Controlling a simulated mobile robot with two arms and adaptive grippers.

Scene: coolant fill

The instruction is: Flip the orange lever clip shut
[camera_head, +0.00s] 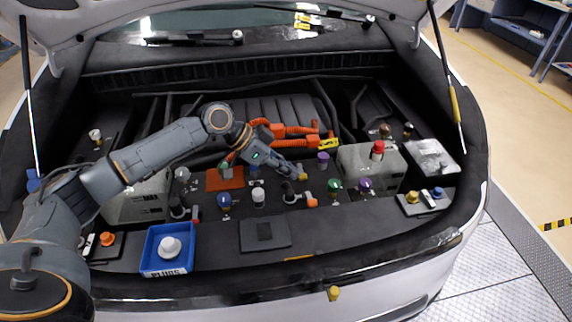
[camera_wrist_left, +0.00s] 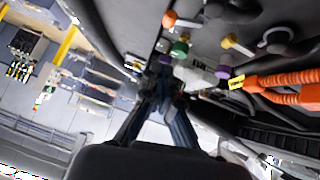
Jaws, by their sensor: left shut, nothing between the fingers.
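The orange lever clip (camera_head: 311,202) is a small orange-tipped lever on a dark round fitting, right of centre on the engine-bay deck. It sticks out to the right of its fitting. In the left wrist view its orange tip (camera_wrist_left: 169,19) is at the top. My left gripper (camera_head: 300,175) is shut and empty, just behind the lever, close to a yellow-tipped lever (camera_head: 303,177). In the wrist view the gripper fingers (camera_wrist_left: 165,88) point up towards the fittings, apart from the orange tip. I cannot tell whether the gripper touches the yellow tip.
Green (camera_head: 334,186) and purple (camera_head: 365,184) caps stand to the right. Thick orange cables (camera_head: 290,131) with a yellow tag (camera_head: 328,143) lie behind the gripper. A blue tray (camera_head: 150,262) stands front left. The front ledge is mostly clear around a dark square plate (camera_head: 265,247).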

